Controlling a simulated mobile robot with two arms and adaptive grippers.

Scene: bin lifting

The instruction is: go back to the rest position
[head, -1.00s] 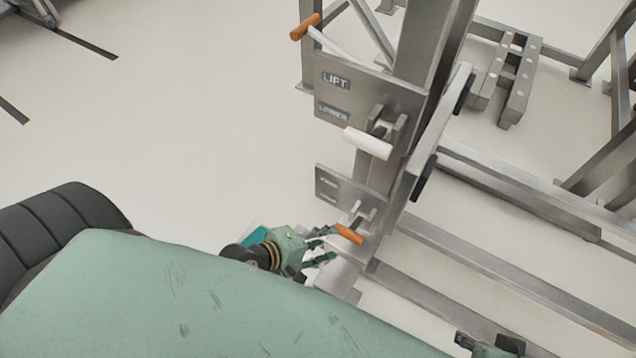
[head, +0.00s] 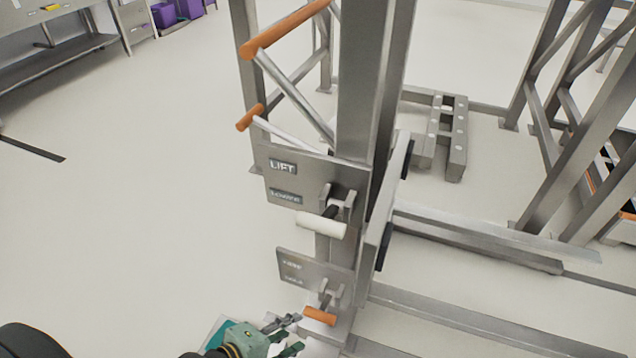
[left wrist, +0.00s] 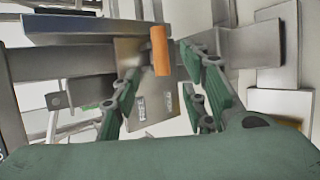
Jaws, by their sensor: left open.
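My left gripper (head: 288,336) is at the bottom of the head view, beside the lower orange lever handle (head: 320,316). In the left wrist view its two fingers (left wrist: 162,88) stand apart with nothing clamped between them. The orange handle (left wrist: 160,50) shows there ahead of the fingers, between them in the picture; contact cannot be made out. The handle belongs to a lever on the lower metal plate (head: 300,270) of a lifting stand. My right gripper is not in view.
Above are the LIFT plate (head: 290,182), a white lever handle (head: 322,225) and more orange handles (head: 250,118). The steel post (head: 360,90) and floor rails (head: 470,240) stand to the right.

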